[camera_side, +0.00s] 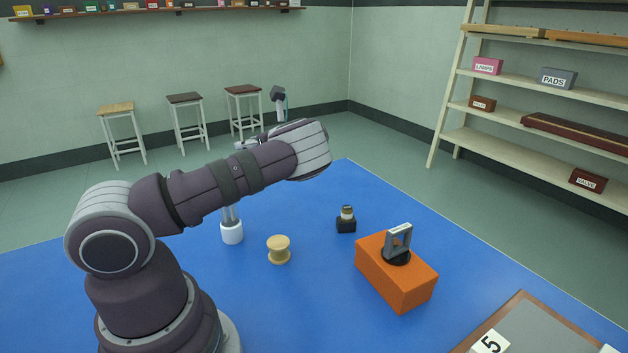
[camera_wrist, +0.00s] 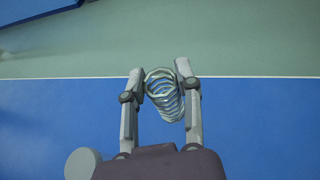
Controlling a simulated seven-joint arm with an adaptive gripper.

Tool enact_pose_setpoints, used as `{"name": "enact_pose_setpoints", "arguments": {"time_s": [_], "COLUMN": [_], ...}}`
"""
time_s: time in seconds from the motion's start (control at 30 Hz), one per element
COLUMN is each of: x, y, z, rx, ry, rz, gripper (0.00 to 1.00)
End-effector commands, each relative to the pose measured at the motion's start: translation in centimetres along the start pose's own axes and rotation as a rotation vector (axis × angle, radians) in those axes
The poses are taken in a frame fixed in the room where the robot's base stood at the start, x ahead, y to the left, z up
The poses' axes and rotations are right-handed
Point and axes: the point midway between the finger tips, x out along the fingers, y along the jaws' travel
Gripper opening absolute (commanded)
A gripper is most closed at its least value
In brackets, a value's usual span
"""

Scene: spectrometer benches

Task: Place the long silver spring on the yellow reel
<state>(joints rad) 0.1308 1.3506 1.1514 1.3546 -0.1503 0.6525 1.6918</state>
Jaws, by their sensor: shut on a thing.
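The yellow reel (camera_side: 279,250) stands upright on the blue table top, right of my arm in the side view, with nothing on it. In the wrist view my gripper (camera_wrist: 160,72) is shut on a silver coil, the long silver spring (camera_wrist: 166,100). The spring lies between the two fingers, and its open coil end faces the camera. The side view does not show the gripper and spring clearly, since my arm is in front. The reel is not visible in the wrist view.
A white cylinder with grey rods (camera_side: 232,232) stands left of the reel, partly behind my arm. A small black-based part (camera_side: 346,224) is to the right. An orange block (camera_side: 395,285) bears a grey fixture (camera_side: 399,240). A tray (camera_side: 545,330) lies at the front right.

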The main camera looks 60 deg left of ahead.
Motion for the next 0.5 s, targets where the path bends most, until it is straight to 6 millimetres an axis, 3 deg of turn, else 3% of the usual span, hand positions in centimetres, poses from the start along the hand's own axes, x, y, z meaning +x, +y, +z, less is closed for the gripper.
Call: {"name": "enact_pose_setpoints", "arguments": {"time_s": [0.1, 0.2, 0.37, 0.5], "x": [-5.3, -10.1, -17.1, -22.1], "y": [-2.3, -3.3, -3.3, -2.3], "z": [-1.8, -3.2, -5.2, -6.4], "rx": [0.043, 0.082, 0.143, 0.190], "ry": [0.007, 0.007, 0.007, 0.005], "rz": [-0.122, -0.228, -0.390, -0.515], "gripper": [0.07, 0.07, 0.07, 0.07]}}
